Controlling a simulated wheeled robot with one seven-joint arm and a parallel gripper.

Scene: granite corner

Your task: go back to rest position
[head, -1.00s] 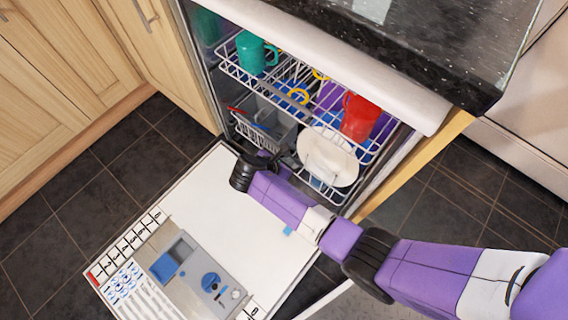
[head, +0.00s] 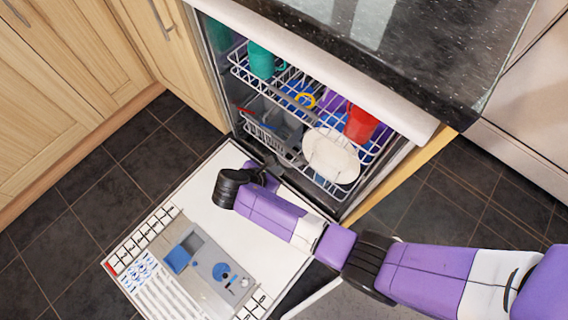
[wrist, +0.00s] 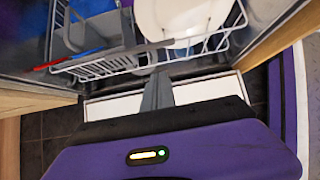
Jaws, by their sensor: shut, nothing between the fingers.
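My gripper (head: 272,165) is shut and empty at the end of my purple arm, just above the inner end of the open dishwasher door (head: 215,190). It also shows in the wrist view (wrist: 157,85), pointing toward the lower rack (wrist: 110,67). Its fingertips look close to the rack's front edge; I cannot tell whether they touch it. A white plate (head: 331,156) stands tilted in the rack, right of the fingertips. My forearm hangs over the door and hides part of it.
The upper rack (head: 285,85) holds a teal cup (head: 261,60) and a red cup (head: 361,124). A grey cutlery basket (head: 270,122) sits at left. A dark granite counter (head: 430,45) overhangs the dishwasher. Dark floor (head: 100,200) is clear at left.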

